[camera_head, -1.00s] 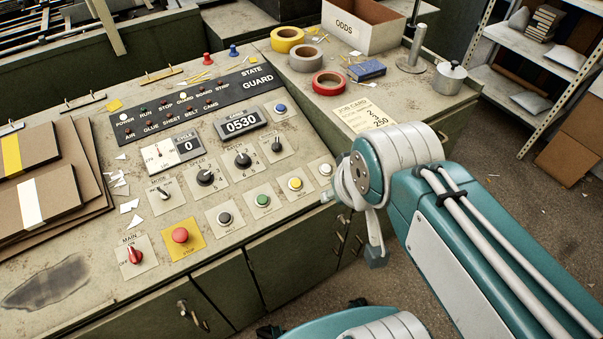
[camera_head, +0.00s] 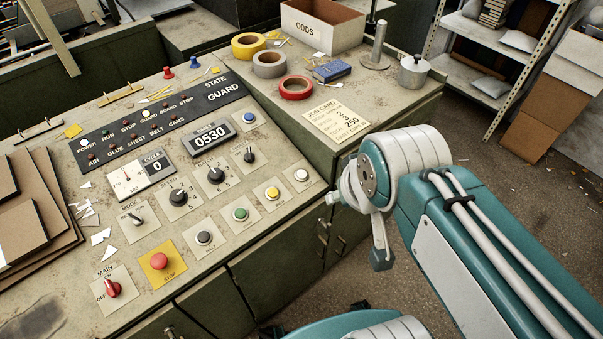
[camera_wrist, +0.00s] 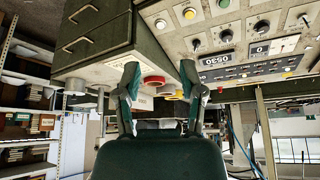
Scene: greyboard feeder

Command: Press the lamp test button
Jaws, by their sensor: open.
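The control panel (camera_head: 140,185) carries a row of push buttons: a black one (camera_head: 204,237), a green one (camera_head: 240,214), a yellow one (camera_head: 272,193) and a white one (camera_head: 301,175). A blue button (camera_head: 249,117) sits higher up, right of the counter reading 0530. The small button labels are too blurred to tell which is the lamp test. My gripper (camera_wrist: 160,72) is open and empty in the wrist view, where the scene appears upside down. Its fingers are apart, and the panel's buttons lie to the upper right, clear of them.
A red stop button (camera_head: 159,261) and a red main switch (camera_head: 113,289) sit at the panel's lower left. Tape rolls (camera_head: 296,88), an odds box (camera_head: 322,27), a job card (camera_head: 335,121) and a metal post (camera_head: 375,45) stand on the adjoining top.

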